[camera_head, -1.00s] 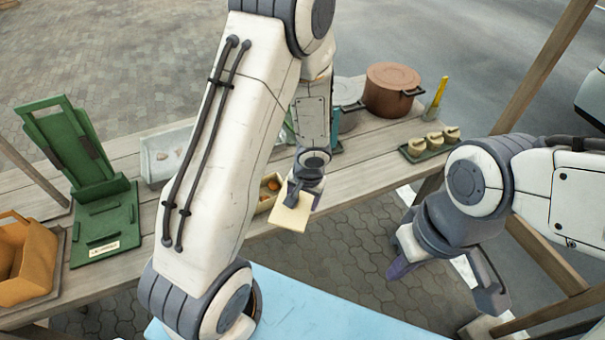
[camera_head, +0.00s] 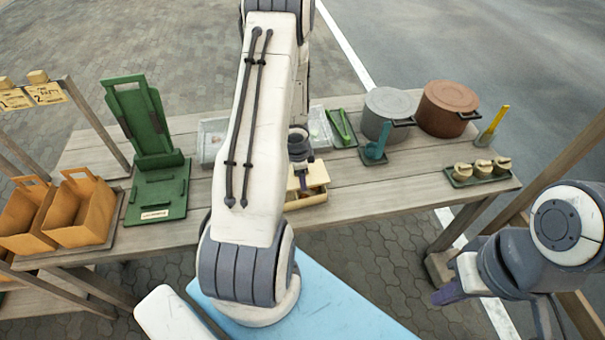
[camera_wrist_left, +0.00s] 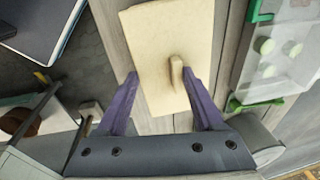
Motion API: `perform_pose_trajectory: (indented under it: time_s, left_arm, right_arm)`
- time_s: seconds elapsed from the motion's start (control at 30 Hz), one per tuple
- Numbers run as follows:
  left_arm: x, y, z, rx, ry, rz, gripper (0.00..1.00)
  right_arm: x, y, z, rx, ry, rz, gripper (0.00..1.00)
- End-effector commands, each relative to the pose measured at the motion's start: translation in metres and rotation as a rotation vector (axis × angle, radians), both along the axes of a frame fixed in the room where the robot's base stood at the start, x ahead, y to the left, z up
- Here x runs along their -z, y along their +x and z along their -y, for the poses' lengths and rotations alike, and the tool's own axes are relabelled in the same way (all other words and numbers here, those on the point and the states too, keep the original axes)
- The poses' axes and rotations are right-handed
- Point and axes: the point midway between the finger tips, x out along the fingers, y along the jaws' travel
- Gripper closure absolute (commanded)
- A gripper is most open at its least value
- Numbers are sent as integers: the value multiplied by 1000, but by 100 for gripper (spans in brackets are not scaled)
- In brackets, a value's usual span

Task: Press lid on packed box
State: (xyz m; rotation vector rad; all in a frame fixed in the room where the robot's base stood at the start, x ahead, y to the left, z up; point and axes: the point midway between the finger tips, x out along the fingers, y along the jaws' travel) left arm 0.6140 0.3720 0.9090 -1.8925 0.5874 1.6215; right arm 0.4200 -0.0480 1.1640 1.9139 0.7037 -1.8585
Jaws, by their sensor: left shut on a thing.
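My left gripper (camera_head: 303,182) is shut on a pale cream lid (camera_head: 316,176), which has a small raised handle. The lid fills the middle of the left wrist view (camera_wrist_left: 150,50), with the purple fingers at its near part. In the head view the lid is at the top of the pale box (camera_head: 306,201), near the table's front edge. The lid hides the box's inside, and I cannot tell whether it is fully seated. My right gripper (camera_head: 500,312) is open and empty, off to the right, away from the table.
A green stand (camera_head: 155,200) and orange-brown bags (camera_head: 82,212) are to the left. Behind and right are a grey pot (camera_head: 386,112), a brown pot (camera_head: 448,106) and a green tray (camera_head: 470,180) of small food cups. A clear-lidded container (camera_wrist_left: 285,50) lies beside the lid.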

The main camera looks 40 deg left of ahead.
Motion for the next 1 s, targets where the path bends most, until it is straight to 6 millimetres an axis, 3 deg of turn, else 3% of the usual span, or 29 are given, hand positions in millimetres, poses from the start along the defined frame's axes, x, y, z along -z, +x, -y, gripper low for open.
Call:
perform_pose_trajectory:
  time_s: [0.5, 1.0]
  left_arm:
    - [47, 1, 1, 2, 1, -1, 82]
    - [49, 1, 1, 2, 1, -1, 82]
  right_arm:
    - [48, 0, 0, -3, 0, 0, 100]
    - [50, 0, 0, -3, 0, 0, 100]
